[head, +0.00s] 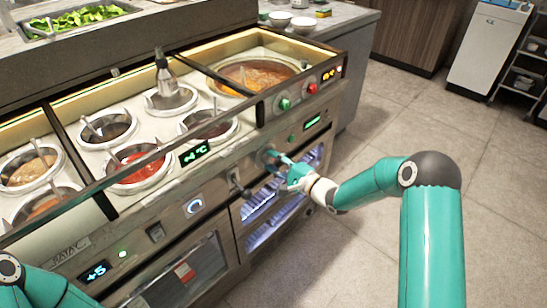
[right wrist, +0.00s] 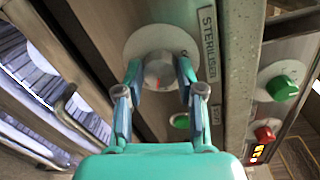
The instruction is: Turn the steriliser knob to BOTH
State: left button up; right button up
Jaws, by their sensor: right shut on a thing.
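The steriliser knob (right wrist: 158,70) is a grey round knob on a pale round dial plate (right wrist: 136,45), beside a label reading STERILISER (right wrist: 208,45) in the right wrist view. My right gripper (right wrist: 159,82) is shut on the knob, one finger on each side. A small reddish mark shows on the knob's lower side. The dial's lettering is too small and partly covered to read, so I cannot tell the setting. In the head view my right gripper (head: 276,160) is at the counter front and mostly hides the knob. My left gripper is out of view.
A lit cabinet (head: 262,203) with a bar handle is below the knob. Green (head: 285,104) and red (head: 312,88) knobs sit on the panel above. Sauce wells (head: 140,168) and a ladle-filled counter lie left. The floor at right is clear.

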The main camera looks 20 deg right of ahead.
jog(key=m, duration=0.1)
jog(key=m+p, duration=0.1)
jog(key=m, duration=0.1)
jog(key=shift+d+f+m+p, duration=0.1)
jog(key=shift+d+m+p, duration=0.15)
jog(key=shift+m+p, duration=0.05)
jog(key=shift+f+m+p, duration=0.15)
jog(key=shift+m+p, duration=0.3)
jog(key=shift+m, duration=0.95)
jog(key=o, duration=1.1)
jog(key=shift+f, duration=0.1)
jog(key=shift+o, duration=0.2)
jog(key=shift+a, duration=0.15)
jog(key=v, duration=1.2)
